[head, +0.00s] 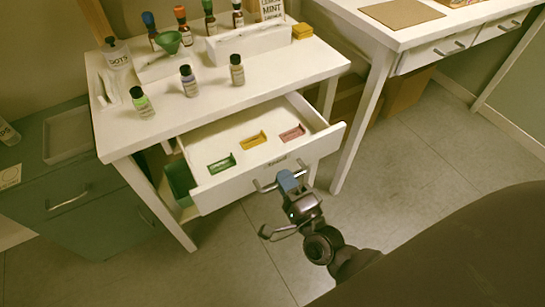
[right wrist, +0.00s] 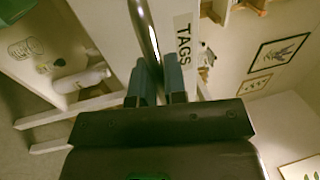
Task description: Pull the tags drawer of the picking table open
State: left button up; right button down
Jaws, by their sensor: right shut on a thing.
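The drawer (head: 206,192) of the white picking table (head: 121,139) stands well out from the table, with its inside showing. Green (head: 222,163), yellow (head: 253,140) and pink (head: 292,133) tag pieces lie in it. My right gripper (head: 289,179) is shut on the drawer's metal bar handle (head: 263,187) at the front. In the right wrist view the fingers (right wrist: 158,82) close around the handle (right wrist: 147,32), beside a label reading TAGS (right wrist: 183,42). My left gripper is not in view.
Several bottles, among them a green-labelled one (head: 142,101), and a green funnel (head: 169,42) stand on the tabletop. A second white table (head: 385,30) stands at the right, a grey-green cabinet (head: 75,222) at the left. The floor (head: 420,150) before the drawer is clear.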

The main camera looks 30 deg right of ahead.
jog(key=shift+s, duration=2.9)
jog(key=c, duration=1.2)
grip_release()
jog(key=s, duration=0.3)
jog(key=s+f, duration=0.1)
jog(key=s, duration=0.3)
jog(key=s+f, duration=0.1)
jog(key=s, duration=0.2)
jog(key=shift+s+d+p, duration=0.25)
jog(key=shift+s+p, duration=0.05)
jog(key=shift+p, duration=0.05)
